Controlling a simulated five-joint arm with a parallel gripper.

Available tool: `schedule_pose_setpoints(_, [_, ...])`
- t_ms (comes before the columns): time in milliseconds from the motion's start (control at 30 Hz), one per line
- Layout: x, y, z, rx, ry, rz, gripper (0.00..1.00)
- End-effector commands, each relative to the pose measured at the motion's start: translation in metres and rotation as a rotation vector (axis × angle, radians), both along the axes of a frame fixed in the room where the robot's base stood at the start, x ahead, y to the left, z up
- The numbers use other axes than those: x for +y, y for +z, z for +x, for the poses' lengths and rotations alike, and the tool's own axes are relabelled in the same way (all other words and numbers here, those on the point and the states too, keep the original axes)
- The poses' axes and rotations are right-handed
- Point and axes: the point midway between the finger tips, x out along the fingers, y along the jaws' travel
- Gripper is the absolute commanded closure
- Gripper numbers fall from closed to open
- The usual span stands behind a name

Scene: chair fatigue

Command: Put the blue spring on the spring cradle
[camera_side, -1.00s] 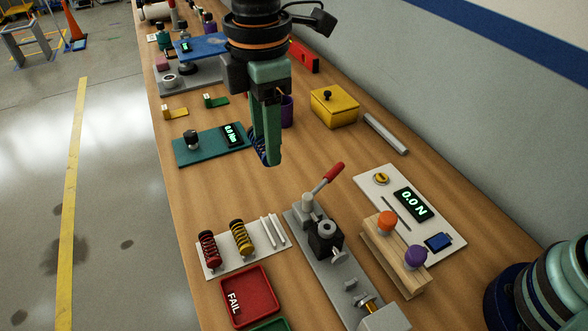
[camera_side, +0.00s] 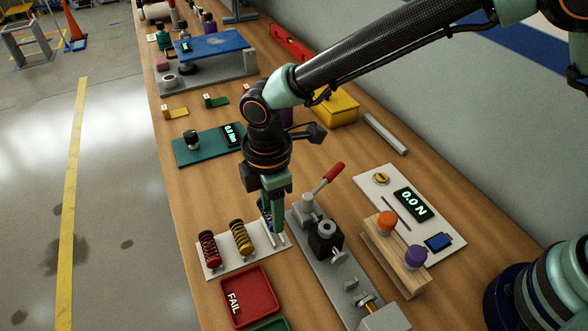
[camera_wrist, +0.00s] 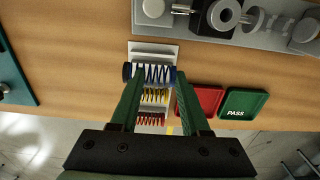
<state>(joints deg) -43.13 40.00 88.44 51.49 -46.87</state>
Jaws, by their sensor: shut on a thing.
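The spring cradle is a white plate (camera_side: 213,267) carrying a red spring (camera_side: 208,248), a yellow spring (camera_side: 241,238) and pale rails at its right end. My gripper (camera_side: 273,228) points down over that right end, shut on the blue spring (camera_side: 265,216). In the wrist view, the blue spring (camera_wrist: 153,74) lies crosswise between my fingertips, parallel to the yellow spring (camera_wrist: 154,96) and red spring (camera_wrist: 150,119). My fingers partly hide the rails, and I cannot tell whether the blue spring touches them.
A red FAIL tray (camera_side: 249,296) lies in front of the cradle, and a green PASS tray (camera_wrist: 243,103) is beside it. A grey lever fixture (camera_side: 325,240) stands close to the right of my gripper. The wood between the cradle and the teal board (camera_side: 205,150) is clear.

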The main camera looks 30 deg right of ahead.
Motion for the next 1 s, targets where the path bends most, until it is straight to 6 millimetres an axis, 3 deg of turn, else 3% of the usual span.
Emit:
schedule_pose_setpoints(233, [-0.001, -0.032, -0.001, 0.002, 0.0, -0.002, 1.0])
schedule_pose_setpoints(667, [0.0, -0.038, 0.0, 0.001, 0.0, -0.001, 1.0])
schedule_pose_setpoints(700, [0.0, -0.037, 0.0, 0.001, 0.0, -0.001, 0.39])
schedule_pose_setpoints(733, [0.0, -0.037, 0.0, 0.001, 0.0, 0.0, 0.27])
schedule_pose_setpoints(1000, [0.0, -0.037, 0.0, 0.001, 0.0, -0.001, 0.24])
